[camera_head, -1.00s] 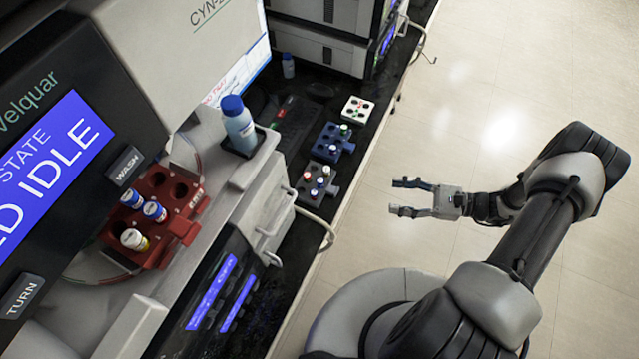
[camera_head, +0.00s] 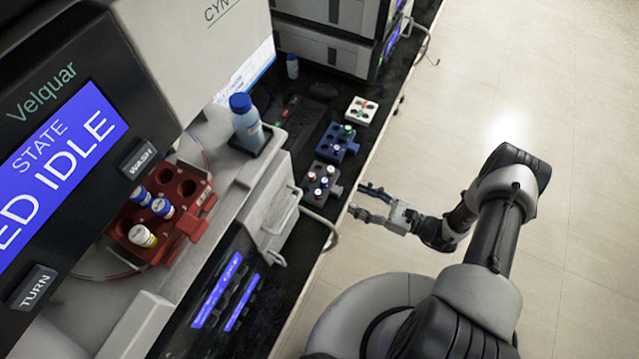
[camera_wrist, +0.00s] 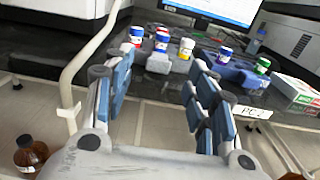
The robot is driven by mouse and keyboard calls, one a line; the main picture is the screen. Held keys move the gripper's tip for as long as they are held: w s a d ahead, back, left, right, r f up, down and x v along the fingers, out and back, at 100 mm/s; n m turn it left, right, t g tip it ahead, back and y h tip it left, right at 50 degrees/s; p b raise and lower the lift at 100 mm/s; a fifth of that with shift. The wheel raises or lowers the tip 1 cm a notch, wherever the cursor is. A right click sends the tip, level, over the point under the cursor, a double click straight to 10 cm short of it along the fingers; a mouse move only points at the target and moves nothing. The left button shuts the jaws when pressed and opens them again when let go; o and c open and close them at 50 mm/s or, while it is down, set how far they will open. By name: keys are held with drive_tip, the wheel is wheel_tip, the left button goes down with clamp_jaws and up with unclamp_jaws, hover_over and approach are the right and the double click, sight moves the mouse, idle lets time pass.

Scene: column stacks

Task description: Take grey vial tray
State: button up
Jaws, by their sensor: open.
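The grey vial tray (camera_head: 313,196) sits on the black bench near its edge, with several capped vials in it and a tab on its right side. It also shows in the wrist view (camera_wrist: 160,63), ahead between the fingers. My gripper (camera_head: 358,199) is open and empty, just off the bench edge to the right of the grey tray, apart from it. In the wrist view my gripper (camera_wrist: 160,95) has its blue-padded fingers spread wide, with the tray beyond their tips.
A red rack (camera_head: 150,215) with vials is in the machine at left. A pale tube (camera_wrist: 75,80) hangs left of the fingers. A brown bottle (camera_wrist: 30,155) stands lower left.

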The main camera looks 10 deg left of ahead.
sight(341, 192)
drive_tip(key=shift+b+x, duration=0.4)
drive_tip(key=shift+x, duration=2.55)
drive_tip(key=shift+f, duration=0.1)
drive_tip(key=shift+c, duration=0.4)
drive_tip(key=c, duration=1.1)
